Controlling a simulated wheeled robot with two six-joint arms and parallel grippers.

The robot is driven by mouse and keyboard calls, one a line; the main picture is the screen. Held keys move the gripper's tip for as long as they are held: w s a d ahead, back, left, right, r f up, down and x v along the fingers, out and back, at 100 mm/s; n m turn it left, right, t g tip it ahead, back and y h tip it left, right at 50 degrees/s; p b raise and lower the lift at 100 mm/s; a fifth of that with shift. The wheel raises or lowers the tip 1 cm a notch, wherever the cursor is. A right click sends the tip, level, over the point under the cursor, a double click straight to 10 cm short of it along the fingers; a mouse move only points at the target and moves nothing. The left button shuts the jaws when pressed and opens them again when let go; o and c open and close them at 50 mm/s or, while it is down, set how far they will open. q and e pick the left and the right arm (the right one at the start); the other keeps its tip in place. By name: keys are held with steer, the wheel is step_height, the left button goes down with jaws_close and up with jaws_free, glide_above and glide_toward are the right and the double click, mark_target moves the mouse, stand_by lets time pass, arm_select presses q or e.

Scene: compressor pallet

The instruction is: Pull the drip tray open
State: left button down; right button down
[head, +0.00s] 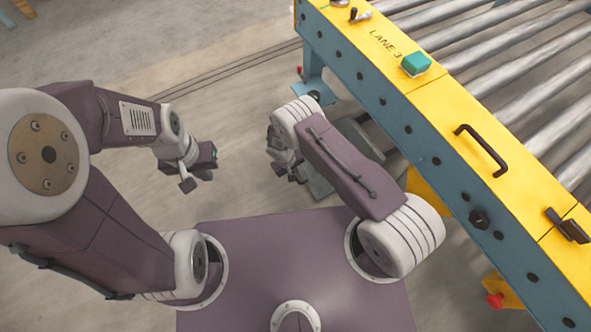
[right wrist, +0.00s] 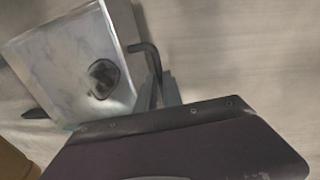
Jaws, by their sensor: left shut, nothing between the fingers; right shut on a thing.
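The drip tray (right wrist: 62,62) is a pale, shiny metal pan with a dark puddle in it, at the left of the right wrist view. Its dark bent handle (right wrist: 152,55) stands at the tray's right side. My right gripper (right wrist: 158,92) is shut on this handle; it also shows low beside the conveyor in the head view (head: 285,172), partly hidden by my arm. A grey part of what looks like the tray (head: 320,186) shows beside it. My left gripper (head: 196,180) is shut and empty, well left of the tray.
A conveyor with a yellow and blue side frame (head: 400,115) and metal rollers (head: 490,40) runs along the right. It carries a green button (head: 416,64) and a dark grab handle (head: 482,150). A red knob (head: 495,300) sits lower down. Bare floor lies between my arms.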

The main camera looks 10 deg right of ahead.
steer(key=shift+w, duration=0.1)
steer(key=c, duration=1.5)
jaws_free()
steer(key=r+p, duration=0.2)
steer(key=r, duration=0.1)
steer(key=a+r+p, duration=0.1)
steer(key=r+p, duration=0.1)
steer(key=r, duration=0.1)
steer(key=r+p, duration=0.1)
steer(key=r, duration=0.2)
steer(key=shift+s+a+p, duration=0.3)
steer(key=shift+s+p, duration=0.05)
steer(key=shift+p, duration=0.05)
